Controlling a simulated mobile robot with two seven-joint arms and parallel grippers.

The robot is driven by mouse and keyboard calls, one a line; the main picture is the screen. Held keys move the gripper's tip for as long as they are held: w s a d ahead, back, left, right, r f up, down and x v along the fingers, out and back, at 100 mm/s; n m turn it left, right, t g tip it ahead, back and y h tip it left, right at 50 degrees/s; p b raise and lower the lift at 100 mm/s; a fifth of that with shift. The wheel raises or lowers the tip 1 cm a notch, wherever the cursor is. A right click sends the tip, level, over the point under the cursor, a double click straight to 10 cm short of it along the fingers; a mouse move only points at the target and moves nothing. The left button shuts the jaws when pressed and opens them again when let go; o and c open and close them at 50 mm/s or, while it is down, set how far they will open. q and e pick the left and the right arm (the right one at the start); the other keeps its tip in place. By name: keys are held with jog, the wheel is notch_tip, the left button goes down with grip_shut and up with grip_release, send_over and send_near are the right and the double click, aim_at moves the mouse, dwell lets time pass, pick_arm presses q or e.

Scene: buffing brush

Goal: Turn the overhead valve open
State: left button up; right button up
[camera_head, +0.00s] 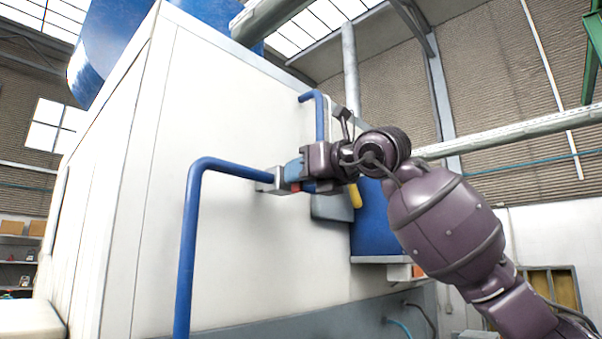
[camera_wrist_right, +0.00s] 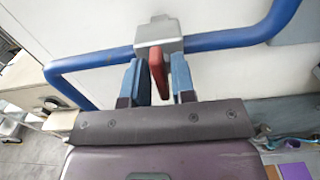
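The overhead valve is a grey metal block (camera_head: 267,181) on a blue pipe beside the white cabinet; it also shows in the right wrist view (camera_wrist_right: 158,36). Its red handle (camera_wrist_right: 157,72) points toward my right gripper, slightly tilted against the fingers. My right gripper (camera_wrist_right: 157,82) has its blue fingers on either side of the handle, very close to it. The fingers stand apart, with a narrow gap visible near the handle's lower end. In the head view my right gripper (camera_head: 297,175) reaches the valve from the right and partly hides it. My left gripper is not in view.
The blue pipe (camera_head: 186,240) bends down on the left of the valve. The white cabinet wall (camera_head: 220,110) stands close behind. Another blue pipe end (camera_head: 312,97) stands above my gripper. A grey box (camera_head: 331,207) sits just below it. Open room lies to the right.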

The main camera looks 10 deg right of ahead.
grip_shut()
jog(key=shift+n, duration=0.4)
jog(key=n, duration=0.3)
jog(key=shift+a+n, duration=0.1)
jog(key=shift+n, duration=0.3)
jog(key=n, duration=0.3)
jog(key=shift+s+n, duration=0.1)
jog(key=shift+n, duration=0.2)
jog(key=n, duration=0.9)
jog(key=shift+a+f+n, duration=0.15)
jog(key=shift+f+n, duration=0.15)
jog(key=shift+n, duration=0.3)
